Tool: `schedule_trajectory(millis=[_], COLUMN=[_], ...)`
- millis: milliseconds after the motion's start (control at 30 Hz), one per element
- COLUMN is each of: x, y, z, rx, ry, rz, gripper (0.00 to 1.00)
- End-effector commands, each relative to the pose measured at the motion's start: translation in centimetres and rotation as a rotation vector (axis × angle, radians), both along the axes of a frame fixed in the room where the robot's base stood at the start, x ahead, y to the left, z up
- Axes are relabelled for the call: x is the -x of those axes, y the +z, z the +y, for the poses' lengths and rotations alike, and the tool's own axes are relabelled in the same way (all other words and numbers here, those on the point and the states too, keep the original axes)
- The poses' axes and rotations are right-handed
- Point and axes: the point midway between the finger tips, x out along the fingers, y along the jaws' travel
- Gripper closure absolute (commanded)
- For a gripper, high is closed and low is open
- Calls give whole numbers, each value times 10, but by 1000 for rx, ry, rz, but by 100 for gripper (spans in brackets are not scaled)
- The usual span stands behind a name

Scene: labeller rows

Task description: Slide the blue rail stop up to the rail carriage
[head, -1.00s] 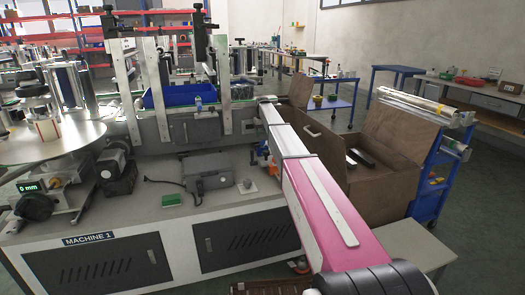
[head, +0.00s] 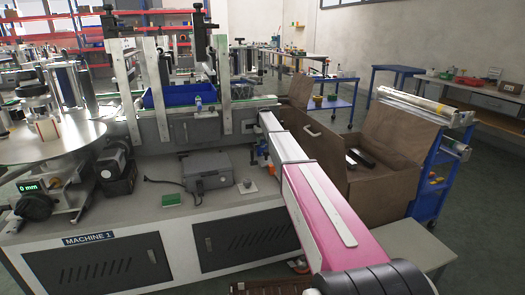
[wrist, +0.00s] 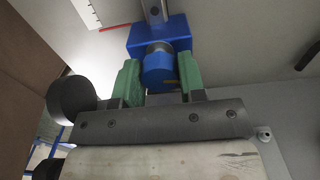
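The blue rail stop (wrist: 178,28) is a blue block on a grey metal rail (wrist: 155,10) at the top of the wrist view. A round blue knob (wrist: 158,72) with a grey collar sticks out from it towards my gripper. My gripper (wrist: 161,75) has its two green fingers on either side of this knob, with narrow gaps showing, so it looks open around it. In the head view my arm hides most of the stop, and only small blue and orange bits show beside the arm's far end. I cannot make out the rail carriage.
A red line and a marked white scale (wrist: 84,12) lie left of the rail. In the head view, a grey box (head: 207,170) and a small green block (head: 172,198) sit on the machine bench. A brown open box (head: 385,185) stands right of my arm.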

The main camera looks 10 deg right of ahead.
Motion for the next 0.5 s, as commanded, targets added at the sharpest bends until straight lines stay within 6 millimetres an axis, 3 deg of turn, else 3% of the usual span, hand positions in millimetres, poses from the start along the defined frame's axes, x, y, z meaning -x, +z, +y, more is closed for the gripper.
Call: schedule_trajectory(millis=[500], x=[13], y=[0], z=[-3], rx=[0], ry=[0], rz=[1], gripper=[91])
